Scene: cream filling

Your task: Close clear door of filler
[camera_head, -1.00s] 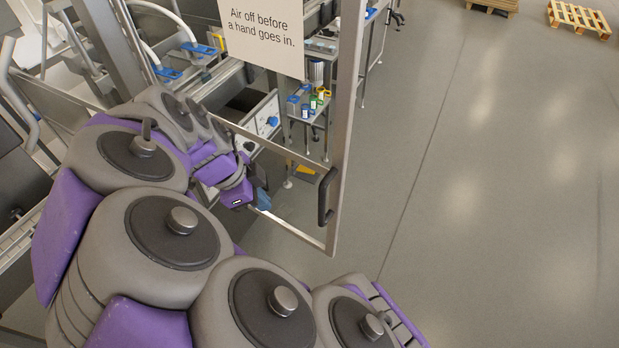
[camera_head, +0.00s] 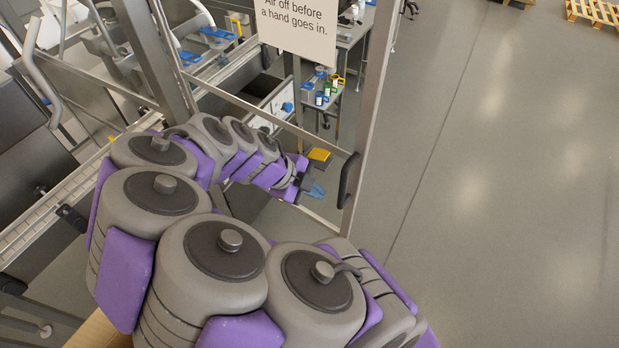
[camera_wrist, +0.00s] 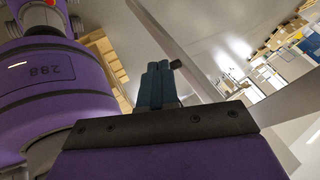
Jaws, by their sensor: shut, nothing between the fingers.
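The filler's clear door (camera_head: 362,110) stands open, a metal-framed see-through panel with a printed sign (camera_head: 298,28) on it. A dark handle (camera_head: 348,180) sits on the frame's outer upright. My gripper (camera_head: 315,191) is at the end of my purple and grey arm, near the door's lower edge and to the left of the handle. Its blue fingers look shut and empty, and they also show in the wrist view (camera_wrist: 157,82). In the wrist view a metal bar (camera_wrist: 172,45) runs diagonally just beyond the fingers. I cannot tell whether my gripper touches the door.
The filler's frame and conveyor rail (camera_head: 70,205) lie on the left. A small side table with several coloured bottles (camera_head: 325,90) stands behind the door. Open grey floor (camera_head: 490,200) fills the right, with a wooden pallet (camera_head: 597,12) at the far right.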

